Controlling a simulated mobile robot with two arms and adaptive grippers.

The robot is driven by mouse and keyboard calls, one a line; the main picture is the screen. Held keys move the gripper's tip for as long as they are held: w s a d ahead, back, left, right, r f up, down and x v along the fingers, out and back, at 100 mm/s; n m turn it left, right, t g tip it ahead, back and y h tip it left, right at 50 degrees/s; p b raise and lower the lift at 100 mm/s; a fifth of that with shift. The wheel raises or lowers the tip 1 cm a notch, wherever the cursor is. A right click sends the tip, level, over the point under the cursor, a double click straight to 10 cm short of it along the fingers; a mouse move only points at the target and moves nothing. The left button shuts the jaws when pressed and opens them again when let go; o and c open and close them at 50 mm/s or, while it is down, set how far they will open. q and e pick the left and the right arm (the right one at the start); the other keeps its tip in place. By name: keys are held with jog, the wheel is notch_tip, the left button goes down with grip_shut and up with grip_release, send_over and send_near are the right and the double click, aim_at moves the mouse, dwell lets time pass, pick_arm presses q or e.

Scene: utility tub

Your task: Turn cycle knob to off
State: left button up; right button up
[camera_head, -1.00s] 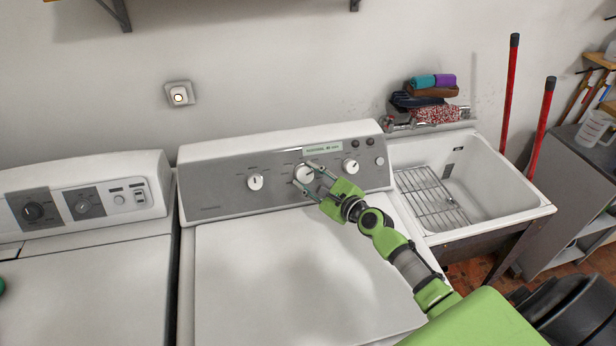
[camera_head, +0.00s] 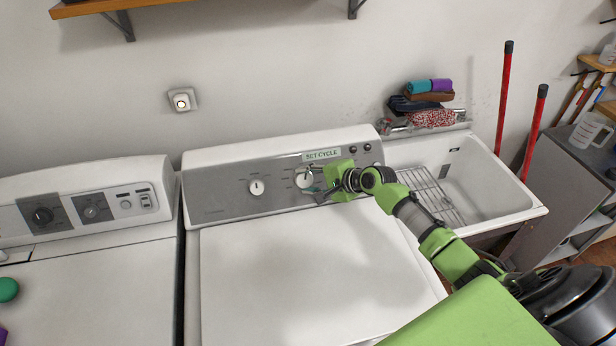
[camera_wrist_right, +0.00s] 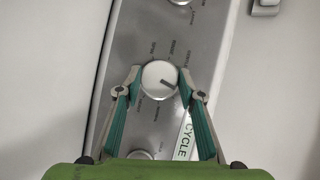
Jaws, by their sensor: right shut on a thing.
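The white cycle knob (camera_head: 304,179) is the middle large knob on the grey panel of the right-hand white machine. My right gripper (camera_head: 311,181) reaches it from the right and is shut on it. In the right wrist view, the knob (camera_wrist_right: 160,80) sits between the two fingertips, which touch its left and right sides. A dark pointer mark on its face points right and slightly down. A label strip (camera_head: 321,155) above it reads "SET CYCLE". My left gripper is not in view.
A utility sink (camera_head: 480,180) stands right.

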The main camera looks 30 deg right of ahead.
jog(key=shift+n+g, duration=0.7)
jog(key=shift+n, duration=0.5)
jog(key=shift+h, duration=0.3)
jog(key=shift+a, duration=0.1)
jog(key=o, duration=1.1)
jog(key=shift+r, duration=0.1)
jog(key=v, duration=1.1)
jog(key=shift+s+r, duration=0.25)
jog(key=shift+r, duration=0.05)
